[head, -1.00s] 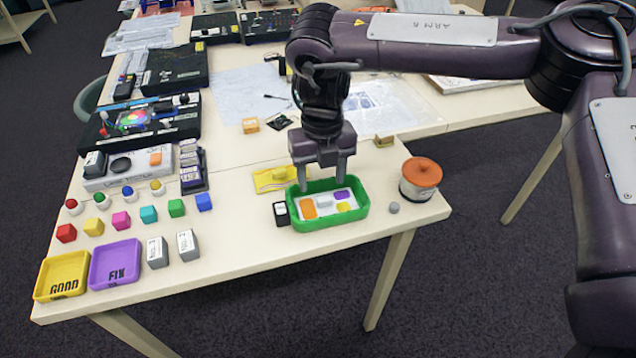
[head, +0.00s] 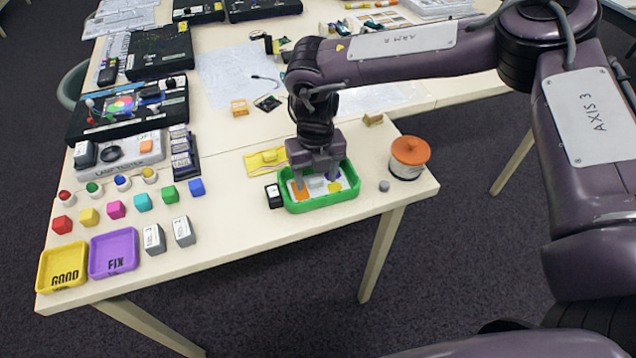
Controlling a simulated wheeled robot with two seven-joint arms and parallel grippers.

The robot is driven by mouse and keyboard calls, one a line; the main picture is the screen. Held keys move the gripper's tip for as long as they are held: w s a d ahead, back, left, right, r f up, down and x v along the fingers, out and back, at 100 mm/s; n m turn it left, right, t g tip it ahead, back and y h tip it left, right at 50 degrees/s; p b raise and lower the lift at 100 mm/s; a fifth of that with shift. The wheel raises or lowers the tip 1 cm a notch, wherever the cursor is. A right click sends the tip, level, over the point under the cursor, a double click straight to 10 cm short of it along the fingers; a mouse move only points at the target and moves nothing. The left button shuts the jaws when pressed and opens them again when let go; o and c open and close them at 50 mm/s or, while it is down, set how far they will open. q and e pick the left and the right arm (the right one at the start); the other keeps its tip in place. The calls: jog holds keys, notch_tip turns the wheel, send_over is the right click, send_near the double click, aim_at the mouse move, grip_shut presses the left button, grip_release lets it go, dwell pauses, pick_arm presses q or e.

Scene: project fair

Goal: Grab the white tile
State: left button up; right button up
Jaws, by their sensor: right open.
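The white tile (head: 317,183) lies in the green tray (head: 322,203) near the table's front edge. My right gripper (head: 317,185) points straight down into the tray, open. Its two fingers come down on the left and right of the white tile; I cannot tell whether they touch it. An orange tile (head: 299,194) lies left of it and a yellow tile (head: 335,187) right of it, both close to the fingertips. My left gripper is not in view.
A white jar with an orange lid (head: 409,151) and a small grey knob (head: 384,186) stand right of the tray. Coloured cubes and trays fill the table's left.

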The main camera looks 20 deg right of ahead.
jog(key=c, duration=1.1)
jog(key=shift+r, duration=0.1)
